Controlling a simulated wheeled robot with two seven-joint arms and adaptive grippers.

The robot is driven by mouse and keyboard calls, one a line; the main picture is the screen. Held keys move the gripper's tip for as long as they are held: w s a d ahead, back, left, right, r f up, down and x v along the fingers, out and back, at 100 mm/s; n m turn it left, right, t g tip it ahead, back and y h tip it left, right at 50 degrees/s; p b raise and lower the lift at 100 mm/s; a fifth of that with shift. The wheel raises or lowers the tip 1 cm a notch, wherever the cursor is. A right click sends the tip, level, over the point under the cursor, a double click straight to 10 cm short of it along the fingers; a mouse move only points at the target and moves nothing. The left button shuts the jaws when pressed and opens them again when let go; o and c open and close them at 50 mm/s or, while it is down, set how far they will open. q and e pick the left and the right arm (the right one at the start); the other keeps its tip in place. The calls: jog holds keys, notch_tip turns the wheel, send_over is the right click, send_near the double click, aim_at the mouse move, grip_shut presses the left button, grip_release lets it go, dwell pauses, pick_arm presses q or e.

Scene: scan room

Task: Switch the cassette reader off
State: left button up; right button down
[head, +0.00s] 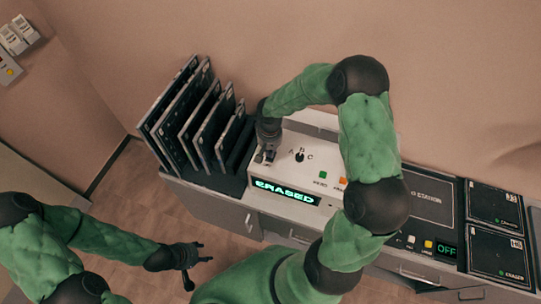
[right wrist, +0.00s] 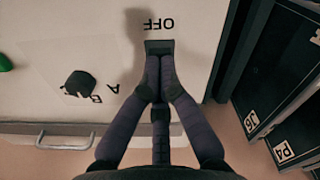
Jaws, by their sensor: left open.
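The cassette reader (head: 290,180) is a pale box on the counter, its front display (head: 286,192) lit green with "ERASED". Its top has a dark knob (head: 300,156) marked A, B, C, a green button (head: 323,175) and an orange button (head: 343,181). My right gripper (head: 265,156) is over the reader's left end. In the right wrist view, my right gripper (right wrist: 158,58) has its fingertips together at a dark piece beside the "OFF" label (right wrist: 158,24); the fingers hide any switch lever there. My left gripper (head: 192,264) is open and empty, low over the floor, away from the reader.
A rack of several upright dark cassettes (head: 200,115) stands left of the reader. A dark station (head: 430,205) and flat dark cases (head: 495,210) lie to the right, with a small display reading "OFF" (head: 446,250). The wall is close behind the counter.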

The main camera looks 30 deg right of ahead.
jog(key=shift+f+b, duration=0.55)
jog(key=shift+f, duration=0.05)
dwell(0.3)
jog(key=shift+r, duration=0.15)
jog(key=shift+r+p, duration=0.45)
jog(key=shift+r, duration=0.05)
jog(key=shift+r+p, duration=1.65)
jog(key=shift+r, duration=1.25)
